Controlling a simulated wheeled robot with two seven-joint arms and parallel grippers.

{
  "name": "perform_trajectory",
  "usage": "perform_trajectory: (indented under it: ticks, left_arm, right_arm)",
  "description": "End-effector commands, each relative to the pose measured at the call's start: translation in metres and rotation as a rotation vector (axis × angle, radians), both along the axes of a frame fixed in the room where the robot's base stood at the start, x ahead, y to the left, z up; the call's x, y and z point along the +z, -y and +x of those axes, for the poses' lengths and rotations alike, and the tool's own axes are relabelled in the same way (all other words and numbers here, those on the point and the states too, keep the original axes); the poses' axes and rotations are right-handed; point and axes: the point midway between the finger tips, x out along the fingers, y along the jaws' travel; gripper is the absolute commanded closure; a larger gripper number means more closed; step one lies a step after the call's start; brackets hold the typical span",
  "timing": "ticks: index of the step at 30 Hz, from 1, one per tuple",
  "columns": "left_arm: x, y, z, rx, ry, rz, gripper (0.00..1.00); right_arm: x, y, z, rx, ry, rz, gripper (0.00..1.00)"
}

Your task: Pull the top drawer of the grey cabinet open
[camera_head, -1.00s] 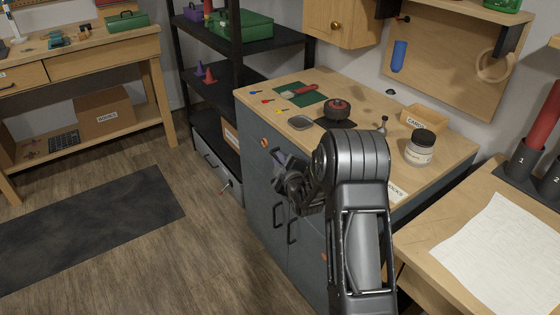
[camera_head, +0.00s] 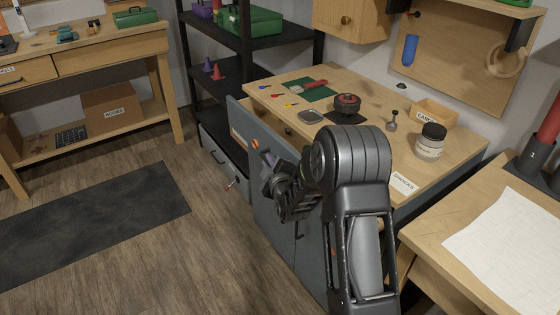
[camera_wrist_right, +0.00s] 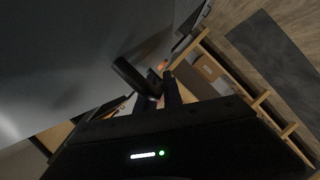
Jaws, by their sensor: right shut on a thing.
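The grey cabinet (camera_head: 282,225) stands under a wooden top in the head view. Its top drawer (camera_head: 243,118) is partly out, with a gap between its front and the cabinet body. An orange round piece (camera_head: 255,143) sits on the drawer front. My right gripper (camera_head: 268,163) is at the drawer front, and my arm hides part of it. In the right wrist view, my right gripper (camera_wrist_right: 158,87) is shut on the dark bar handle (camera_wrist_right: 133,76), beside the grey front. The handle is hidden in the head view. My left gripper is not in view.
The wooden top (camera_head: 375,125) holds a wheel (camera_head: 347,103), a jar (camera_head: 430,141) and small tools. A black shelf (camera_head: 205,78) stands left of the cabinet. A paper-covered desk (camera_head: 510,240) is at the right. The floor (camera_head: 215,235) in front is clear.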

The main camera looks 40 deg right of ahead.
Motion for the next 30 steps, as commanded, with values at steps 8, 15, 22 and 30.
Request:
perform_trajectory:
  ticks: [8, 15, 22, 30]
  left_arm:
    - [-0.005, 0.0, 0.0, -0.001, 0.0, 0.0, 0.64]
    - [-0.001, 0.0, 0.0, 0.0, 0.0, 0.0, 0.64]
    - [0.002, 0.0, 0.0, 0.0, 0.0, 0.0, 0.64]
    - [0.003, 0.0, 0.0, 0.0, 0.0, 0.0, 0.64]
  right_arm:
    - [-0.001, -0.079, 0.002, 0.009, -0.004, 0.001, 1.0]
    - [0.0, -0.138, 0.003, 0.007, -0.005, -0.001, 1.0]
    - [-0.001, -0.172, 0.003, 0.003, -0.004, -0.002, 1.0]
    - [-0.001, -0.184, 0.003, 0.0, -0.003, 0.0, 1.0]
